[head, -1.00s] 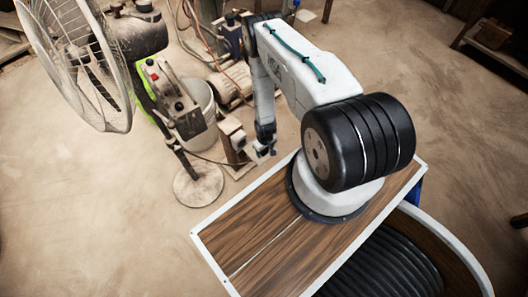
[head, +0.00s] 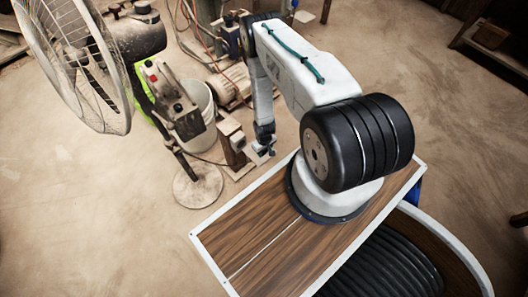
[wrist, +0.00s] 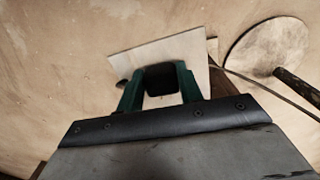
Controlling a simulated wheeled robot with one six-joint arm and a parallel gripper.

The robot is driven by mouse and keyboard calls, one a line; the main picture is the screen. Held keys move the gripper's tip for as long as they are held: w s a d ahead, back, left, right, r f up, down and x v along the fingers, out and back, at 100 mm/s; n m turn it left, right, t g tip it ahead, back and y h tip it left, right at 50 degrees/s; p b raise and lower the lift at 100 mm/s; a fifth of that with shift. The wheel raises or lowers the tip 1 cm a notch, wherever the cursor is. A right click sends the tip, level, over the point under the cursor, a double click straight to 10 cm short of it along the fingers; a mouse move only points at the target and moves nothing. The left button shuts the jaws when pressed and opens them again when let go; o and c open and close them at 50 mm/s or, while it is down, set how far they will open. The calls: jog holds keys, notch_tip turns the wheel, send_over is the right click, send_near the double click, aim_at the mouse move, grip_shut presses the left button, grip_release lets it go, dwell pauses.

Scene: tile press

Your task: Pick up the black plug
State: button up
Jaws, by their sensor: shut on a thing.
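The black plug (wrist: 160,80) shows in the wrist view as a dark block between the two green fingers of my gripper (wrist: 160,90). The fingers are shut on it, one on each side. A pale board (wrist: 185,52) lies below and behind the plug in that view. In the head view my gripper (head: 266,150) hangs low, pointing down, beside a small post on a wooden base. The plug cannot be made out clearly there.
A fan (head: 75,55) stands at the left, its round base (head: 198,186) on the floor near my gripper. A white bucket (head: 200,110) and a cable (wrist: 265,88) are close by.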

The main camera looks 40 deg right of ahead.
notch_tip(320, 180, up, 2)
jog(key=shift+r, duration=0.15)
jog(key=shift+s+a+r, duration=0.2)
jog(key=shift+s+a, duration=0.2)
jog(key=shift+a, duration=0.2)
jog(key=s+a+r, duration=0.1)
jog(key=s+a, duration=0.6)
jog(key=a, duration=0.5)
jog(key=w+d+r, duration=0.2)
jog(key=w, duration=0.3)
jog(key=w+d+r, duration=0.2)
jog(key=w+r, duration=0.1)
jog(key=w, duration=0.2)
jog(key=shift+w+d+r+n, duration=0.3)
jog(key=shift+w+d+n, duration=0.1)
jog(key=shift+w, duration=0.65)
jog(key=o, duration=1.1)
jog(key=shift+c, duration=0.2)
